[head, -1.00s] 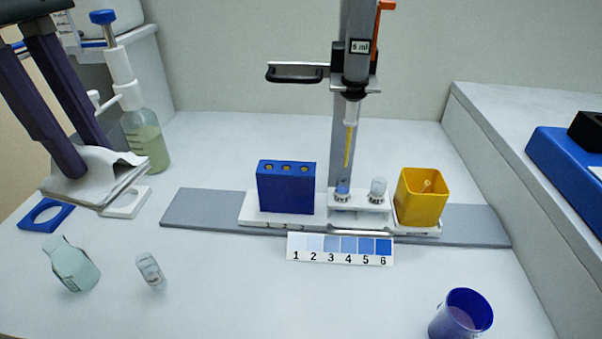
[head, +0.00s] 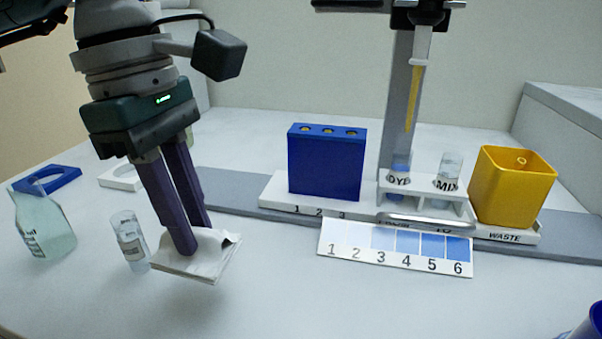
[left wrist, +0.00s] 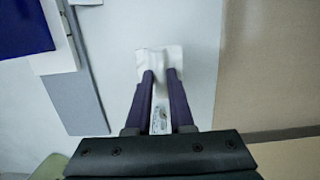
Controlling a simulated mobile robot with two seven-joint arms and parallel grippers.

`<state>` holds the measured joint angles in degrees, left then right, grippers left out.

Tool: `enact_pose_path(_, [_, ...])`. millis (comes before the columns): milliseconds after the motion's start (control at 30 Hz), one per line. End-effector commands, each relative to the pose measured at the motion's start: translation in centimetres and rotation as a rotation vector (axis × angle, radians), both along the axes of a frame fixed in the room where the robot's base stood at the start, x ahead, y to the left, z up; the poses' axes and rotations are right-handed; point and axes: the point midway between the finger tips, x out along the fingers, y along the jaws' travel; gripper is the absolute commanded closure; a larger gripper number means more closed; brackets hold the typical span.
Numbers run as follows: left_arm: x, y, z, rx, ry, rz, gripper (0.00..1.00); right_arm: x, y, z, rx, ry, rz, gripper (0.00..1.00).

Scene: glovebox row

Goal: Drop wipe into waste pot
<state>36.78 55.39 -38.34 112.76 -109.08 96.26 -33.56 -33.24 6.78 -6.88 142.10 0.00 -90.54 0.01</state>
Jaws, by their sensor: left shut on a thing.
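My left gripper (head: 196,240) is shut on the folded white wipe (head: 214,262) and holds it over the front left of the bench, just right of a small clear vial. The wipe (left wrist: 158,57) also shows in the left wrist view, pinched between the fingertips (left wrist: 161,76). The yellow waste pot (head: 511,190), square and open-topped, stands at the right end of the white rack, behind a WASTE label. The wipe is well left of the pot and in front of it. My right gripper is not in view.
The small vial (head: 130,241) and a pale bottle (head: 42,222) stand at left. The blue block (head: 327,164), DYE and MIX vials (head: 449,172) and dispenser column (head: 396,110) stand between wipe and pot. The colour card (head: 395,249) lies in front. A blue cup (head: 590,325) is cut off at lower right.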

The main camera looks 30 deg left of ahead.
Motion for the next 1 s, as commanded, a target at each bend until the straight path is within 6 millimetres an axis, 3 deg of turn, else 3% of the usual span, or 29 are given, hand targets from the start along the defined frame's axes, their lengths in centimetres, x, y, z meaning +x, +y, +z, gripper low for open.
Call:
enact_pose_path(33, [0.0, -0.2, -1.1, -0.001, -0.001, -0.002, 1.0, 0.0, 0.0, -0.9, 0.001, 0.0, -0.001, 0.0])
enact_pose_path(233, [-0.1, -0.5, -2.3, -0.001, 0.0, -0.005, 1.0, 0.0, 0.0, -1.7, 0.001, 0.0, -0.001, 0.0])
enact_pose_path(433, [-0.4, -1.2, -5.7, -0.002, 0.0, -0.012, 1.0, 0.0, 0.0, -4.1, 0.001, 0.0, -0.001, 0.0])
enact_pose_path(867, [-0.4, -1.2, -6.1, 0.0, -0.002, -0.012, 1.0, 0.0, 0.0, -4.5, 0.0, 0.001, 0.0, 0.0])
enact_pose_path(900, [-0.4, -1.2, -5.9, 0.0, -0.002, -0.012, 0.75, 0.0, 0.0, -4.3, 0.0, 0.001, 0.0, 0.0])
enact_pose_path(1000, [-0.4, -1.2, -5.9, 0.0, -0.001, -0.012, 0.64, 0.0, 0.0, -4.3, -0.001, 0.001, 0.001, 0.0])
